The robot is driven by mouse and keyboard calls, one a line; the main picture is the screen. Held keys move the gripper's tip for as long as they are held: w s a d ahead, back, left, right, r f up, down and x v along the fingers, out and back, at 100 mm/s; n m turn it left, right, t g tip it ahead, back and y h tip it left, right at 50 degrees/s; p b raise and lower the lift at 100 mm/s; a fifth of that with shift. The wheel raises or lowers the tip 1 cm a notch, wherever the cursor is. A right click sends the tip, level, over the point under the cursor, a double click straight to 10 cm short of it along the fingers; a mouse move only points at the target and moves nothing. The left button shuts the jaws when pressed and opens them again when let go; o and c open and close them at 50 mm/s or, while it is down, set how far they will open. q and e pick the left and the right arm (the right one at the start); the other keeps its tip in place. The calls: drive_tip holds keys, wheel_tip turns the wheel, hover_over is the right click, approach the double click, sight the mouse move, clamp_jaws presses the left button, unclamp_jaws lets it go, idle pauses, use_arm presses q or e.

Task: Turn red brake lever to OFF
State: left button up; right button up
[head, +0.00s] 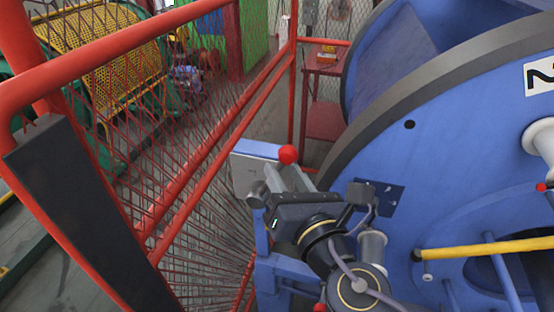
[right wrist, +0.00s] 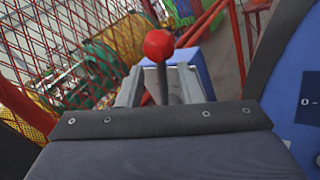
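The brake lever has a red ball knob (head: 288,154), which also shows large in the right wrist view (right wrist: 158,45) on a thin dark rod. My right gripper (head: 287,178) is at the lever, just below the knob. In the right wrist view, its two grey fingers (right wrist: 160,88) stand apart, one on each side of the rod, with gaps visible, so it looks open. The lever's lower end is hidden behind the gripper body. A dark blue label plate (head: 388,196) sits on the blue machine wall to the right. My left gripper is not in view.
A red mesh fence (head: 190,195) runs along the left, close to my right gripper. The large blue drum with a dark rim (head: 400,105) fills the right side. A blue-white box (head: 250,166) is behind the knob. A yellow bar (head: 490,247) juts out at lower right.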

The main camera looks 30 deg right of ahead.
sight(282, 167)
drive_tip(key=b+x, duration=0.1)
drive_tip(key=x, duration=0.2)
drive_tip(key=shift+w+d+f+b, duration=0.15)
drive_tip(key=shift+w+b, duration=0.15)
drive_tip(key=shift+w, duration=0.05)
drive_tip(key=shift+w+d, duration=0.2)
drive_tip(key=shift+w, duration=0.45)
clamp_jaws()
